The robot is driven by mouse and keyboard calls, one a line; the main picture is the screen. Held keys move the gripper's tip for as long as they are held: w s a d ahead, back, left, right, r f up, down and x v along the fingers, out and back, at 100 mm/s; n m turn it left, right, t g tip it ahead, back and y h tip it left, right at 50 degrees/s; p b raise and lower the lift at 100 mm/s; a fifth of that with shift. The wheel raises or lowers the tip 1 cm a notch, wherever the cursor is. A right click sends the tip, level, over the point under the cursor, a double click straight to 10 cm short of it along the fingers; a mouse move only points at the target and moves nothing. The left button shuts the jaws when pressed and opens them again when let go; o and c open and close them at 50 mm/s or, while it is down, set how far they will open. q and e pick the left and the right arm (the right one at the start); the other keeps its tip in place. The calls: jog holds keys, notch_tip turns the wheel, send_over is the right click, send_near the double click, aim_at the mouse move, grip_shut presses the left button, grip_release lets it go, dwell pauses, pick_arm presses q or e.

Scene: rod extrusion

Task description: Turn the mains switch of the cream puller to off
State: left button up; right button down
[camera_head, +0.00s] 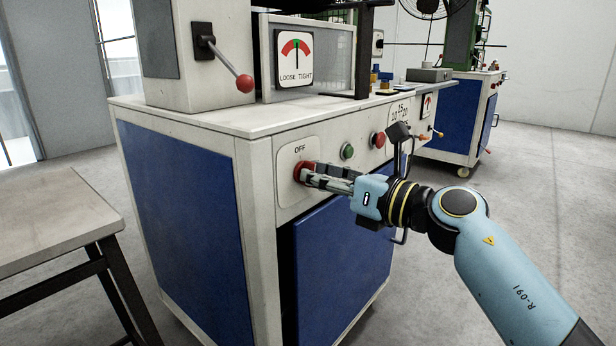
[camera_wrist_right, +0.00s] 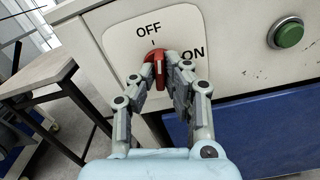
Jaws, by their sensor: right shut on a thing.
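The cream puller (camera_head: 200,122) is a cream cabinet with blue panels in the head view. Its mains switch (camera_head: 300,171) is a red rotary knob on a pale plate on the front. In the right wrist view the red knob (camera_wrist_right: 159,70) sits below the word OFF, with ON to its right. The fingers partly cover the knob, so its exact angle is hard to tell. My right gripper (camera_head: 312,177) is shut on the knob, one finger on either side; its fingers also show in the wrist view (camera_wrist_right: 161,80). My left gripper is not in view.
A green button (camera_head: 347,151) and a red button (camera_head: 378,139) sit right of the switch. A lever with a red ball (camera_head: 244,83) and a LOOSE/TIGHT dial (camera_head: 295,58) are above. A table (camera_head: 50,215) stands at the left. Another machine is behind.

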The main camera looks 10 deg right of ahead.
jog(key=shift+f+n, duration=0.1)
jog(key=shift+n, duration=0.4)
jog(key=shift+f+n+b, duration=0.1)
jog(key=shift+n+b, duration=0.3)
jog(key=c, duration=1.3)
grip_release()
